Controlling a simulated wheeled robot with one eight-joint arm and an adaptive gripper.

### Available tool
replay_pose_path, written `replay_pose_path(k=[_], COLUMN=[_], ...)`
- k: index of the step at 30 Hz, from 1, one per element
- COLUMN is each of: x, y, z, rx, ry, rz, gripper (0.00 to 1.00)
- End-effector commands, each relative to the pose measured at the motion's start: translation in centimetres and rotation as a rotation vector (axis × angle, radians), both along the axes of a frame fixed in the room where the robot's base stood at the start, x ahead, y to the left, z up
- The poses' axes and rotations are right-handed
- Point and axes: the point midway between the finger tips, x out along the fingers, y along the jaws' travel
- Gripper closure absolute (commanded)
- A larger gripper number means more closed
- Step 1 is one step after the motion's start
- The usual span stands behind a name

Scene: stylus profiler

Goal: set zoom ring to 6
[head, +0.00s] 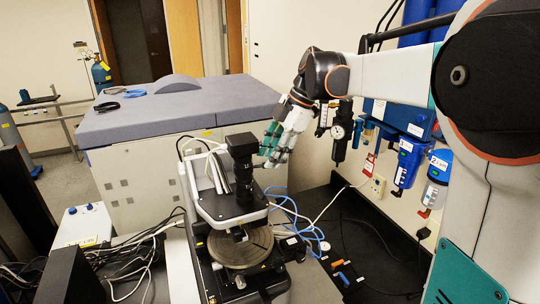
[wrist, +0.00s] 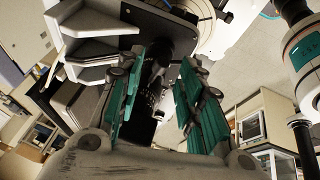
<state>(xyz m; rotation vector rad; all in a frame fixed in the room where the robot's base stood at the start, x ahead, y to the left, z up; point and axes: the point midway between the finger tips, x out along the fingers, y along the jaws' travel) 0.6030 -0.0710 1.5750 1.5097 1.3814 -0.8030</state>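The stylus profiler (head: 235,210) stands on the dark bench with a black camera (head: 241,146) on top of an upright black zoom tube (head: 244,183). The zoom ring is part of this tube, but I cannot make out its setting in the head view. My gripper (head: 270,145) is just right of the camera and upper tube. In the wrist view my gripper (wrist: 156,75) is open, its teal-padded fingers apart. The black tube (wrist: 157,85) with small white markings shows between the fingers, seemingly beyond the tips. I see no clear contact, and the number is unreadable.
The round stage (head: 241,248) lies below the tube. Blue and white cables (head: 290,212) run close by on the right. Blue filter units (head: 408,160) and a gauge hang on the right wall. A large grey-topped cabinet (head: 180,105) stands behind.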

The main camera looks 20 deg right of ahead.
Motion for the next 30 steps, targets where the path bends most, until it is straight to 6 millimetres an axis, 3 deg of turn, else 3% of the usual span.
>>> replay_pose_path(k=[6, 14, 19, 30], x=[0.2, 0.2, 0.2, -0.3], y=[0.5, 0.5, 0.5, 0.7], z=[-1.2, -1.3, -1.3, -1.4], rx=[0.000, 0.000, 0.000, -0.001], ry=[0.000, 0.000, 0.000, 0.000], rz=[-0.001, -0.001, -0.001, -0.062], gripper=[0.66, 0.66, 1.00, 1.00])
